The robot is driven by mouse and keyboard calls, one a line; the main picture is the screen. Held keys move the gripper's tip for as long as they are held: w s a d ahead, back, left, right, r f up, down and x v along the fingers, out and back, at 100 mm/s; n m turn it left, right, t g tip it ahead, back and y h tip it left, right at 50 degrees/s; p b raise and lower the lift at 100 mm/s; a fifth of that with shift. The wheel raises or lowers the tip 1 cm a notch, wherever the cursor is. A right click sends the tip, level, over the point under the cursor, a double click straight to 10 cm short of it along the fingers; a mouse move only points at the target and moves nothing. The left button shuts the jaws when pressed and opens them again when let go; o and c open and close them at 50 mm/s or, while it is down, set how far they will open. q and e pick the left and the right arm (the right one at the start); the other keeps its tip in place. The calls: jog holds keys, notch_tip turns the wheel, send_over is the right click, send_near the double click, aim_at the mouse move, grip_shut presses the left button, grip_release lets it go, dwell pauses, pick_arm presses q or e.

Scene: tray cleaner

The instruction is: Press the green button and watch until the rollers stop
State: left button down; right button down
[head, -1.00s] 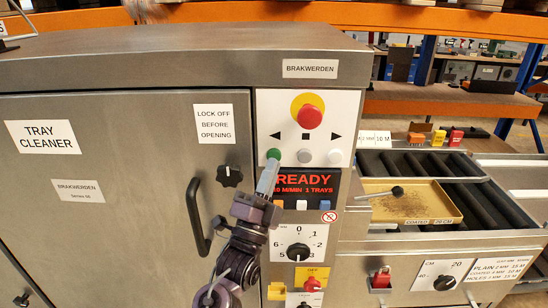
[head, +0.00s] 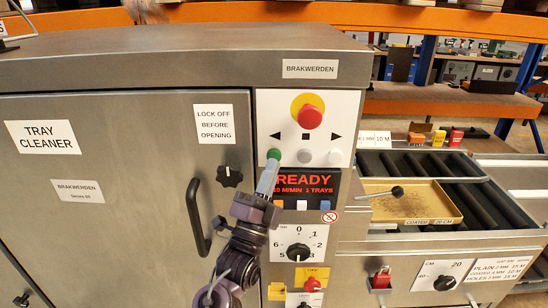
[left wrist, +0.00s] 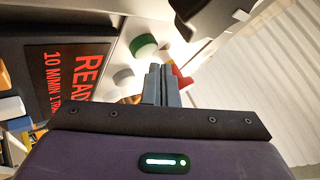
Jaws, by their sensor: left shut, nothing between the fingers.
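The green button (head: 273,154) is on the white control panel, left of two paler buttons and below the red emergency knob (head: 309,117). My left gripper (head: 268,172) is shut and empty, with its fingertips just below or at the green button. In the left wrist view the shut fingers (left wrist: 162,84) point towards the panel, close to the green button (left wrist: 143,46); I cannot tell whether they touch. The display (head: 302,185) reads READY, 10 M/MIN, 1 TRAYS. The dark rollers (head: 425,163) lie at the right. My right gripper is not in view.
A yellow tray (head: 455,205) with brown crumbs lies on the rollers, with a black-knobbed lever (head: 397,191) in front of it. A black door handle (head: 197,217) stands left of my arm.

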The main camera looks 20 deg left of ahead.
pick_arm(q)
jog(key=shift+w, duration=0.15)
dwell(0.6)
jog(key=shift+w+a, duration=0.15)
jog(key=shift+w, duration=0.15)
